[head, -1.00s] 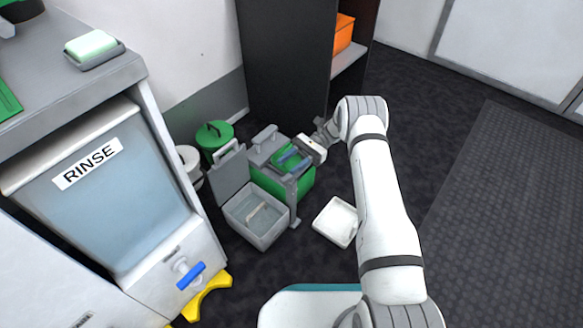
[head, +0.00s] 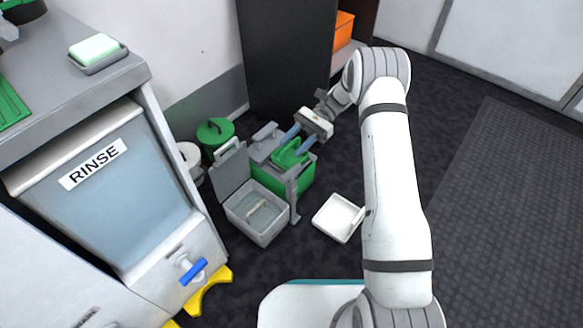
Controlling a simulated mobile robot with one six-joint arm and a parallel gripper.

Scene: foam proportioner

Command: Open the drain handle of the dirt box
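A low green and grey unit stands on the floor, with a green body (head: 295,178). An open grey box (head: 258,218) with a raised grey lid (head: 229,172) adjoins its front; a pale bar lies inside. I cannot tell for sure which part is the dirt box, nor pick out its drain handle. A green piece (head: 289,153) sits on top of the unit. My gripper (head: 293,145) is above that piece, its two blue fingers spread apart. Whether they touch it is unclear.
A white tray (head: 338,217) lies on the floor right of the grey box. A green-lidded bucket (head: 214,134) stands behind. The RINSE tank (head: 120,190) with a blue handle (head: 194,271) is at left. A dark cabinet (head: 288,60) stands behind the unit; floor at right is clear.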

